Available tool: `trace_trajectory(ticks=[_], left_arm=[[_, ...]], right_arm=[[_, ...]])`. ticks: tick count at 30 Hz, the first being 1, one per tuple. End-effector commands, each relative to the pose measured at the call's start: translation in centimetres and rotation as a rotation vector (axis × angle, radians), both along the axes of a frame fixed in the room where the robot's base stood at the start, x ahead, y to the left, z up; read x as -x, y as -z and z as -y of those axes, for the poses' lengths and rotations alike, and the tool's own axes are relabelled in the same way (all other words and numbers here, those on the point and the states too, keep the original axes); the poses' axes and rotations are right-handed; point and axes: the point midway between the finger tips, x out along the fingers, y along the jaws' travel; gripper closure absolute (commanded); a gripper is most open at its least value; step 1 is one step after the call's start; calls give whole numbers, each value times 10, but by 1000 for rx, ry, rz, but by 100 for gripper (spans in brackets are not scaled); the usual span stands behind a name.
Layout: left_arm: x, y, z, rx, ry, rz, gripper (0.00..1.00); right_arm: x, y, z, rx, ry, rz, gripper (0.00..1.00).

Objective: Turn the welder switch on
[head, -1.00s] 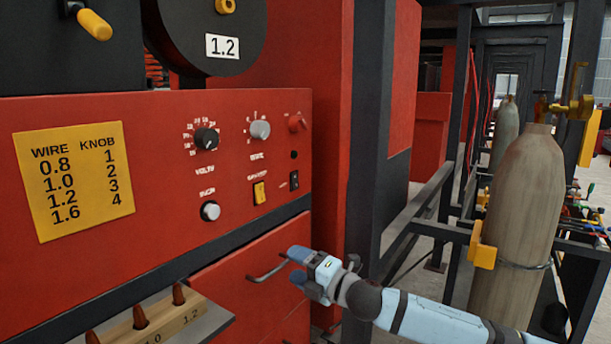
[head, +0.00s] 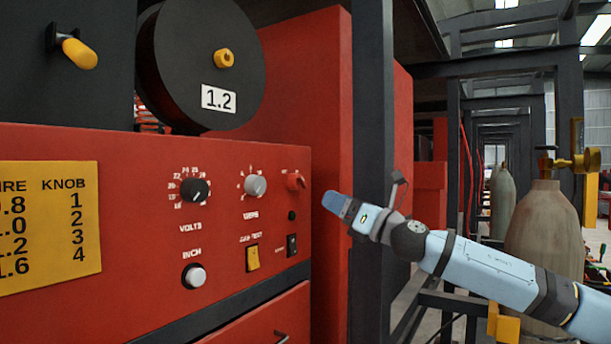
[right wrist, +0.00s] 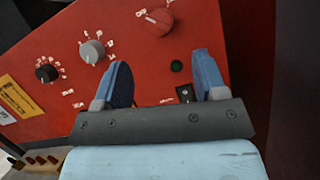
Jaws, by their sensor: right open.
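The red welder panel (head: 130,200) fills the left of the head view. Near its right edge is a red rotary switch (head: 295,181), with a small dark lamp (head: 292,215) and a black rocker switch (head: 292,245) below it. My right gripper (head: 334,203) is open and empty, just right of these controls and apart from them. In the right wrist view, the open fingers (right wrist: 161,60) frame the dark green lamp (right wrist: 177,67) and rocker, and the red rotary switch (right wrist: 160,18) lies beyond the fingertips. My left gripper is not seen.
The volts knob (head: 194,190), a grey knob (head: 255,185), a yellow switch (head: 252,258) and a white inch button (head: 194,276) share the panel. A dark upright post (head: 373,130) stands behind my right gripper. A gas cylinder (head: 545,225) stands at right.

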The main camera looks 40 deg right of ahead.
Motion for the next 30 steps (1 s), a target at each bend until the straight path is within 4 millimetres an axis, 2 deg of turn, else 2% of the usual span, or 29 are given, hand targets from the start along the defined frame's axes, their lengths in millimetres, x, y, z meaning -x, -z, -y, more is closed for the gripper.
trace_trajectory(ticks=[1,9,13,18,27,28,30], left_arm=[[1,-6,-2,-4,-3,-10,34],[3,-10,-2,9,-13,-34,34],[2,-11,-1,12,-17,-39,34],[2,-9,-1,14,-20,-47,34],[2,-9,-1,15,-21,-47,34],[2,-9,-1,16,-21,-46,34],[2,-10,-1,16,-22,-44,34]], right_arm=[[-8,-12,-5,-2,-3,3,35],[-52,-26,-21,-3,-3,1,35],[-68,-32,-27,-3,-2,0,35],[-79,-34,-31,0,-1,-1,35],[-81,-34,-32,0,-1,-1,35],[-81,-34,-32,0,-1,-1,39],[-81,-34,-32,0,-1,-1,55]])
